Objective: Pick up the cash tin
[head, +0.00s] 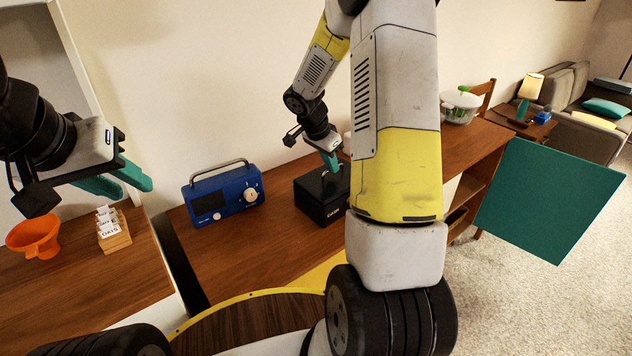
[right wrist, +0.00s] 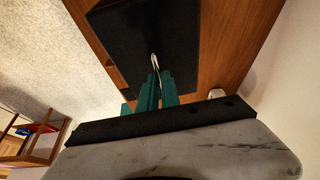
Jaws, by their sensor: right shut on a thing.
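The cash tin (head: 318,204) is a black box with "CASH" lettered on its front. It stands on the wooden counter, right of the blue radio. My right gripper (head: 331,165) is above its lid, with teal fingers pointing down. In the right wrist view the fingers (right wrist: 157,88) are shut on the thin metal handle (right wrist: 154,62) of the black tin (right wrist: 140,40). I cannot tell whether the tin is lifted. My left gripper (head: 122,180) is at the left, in the air above the counter, its teal fingers apart and empty.
The blue radio (head: 222,195) stands left of the tin. An orange funnel-like cup (head: 35,236) and a wooden holder with labelled cards (head: 113,238) are on the left counter. A teal panel (head: 550,200) is at the right.

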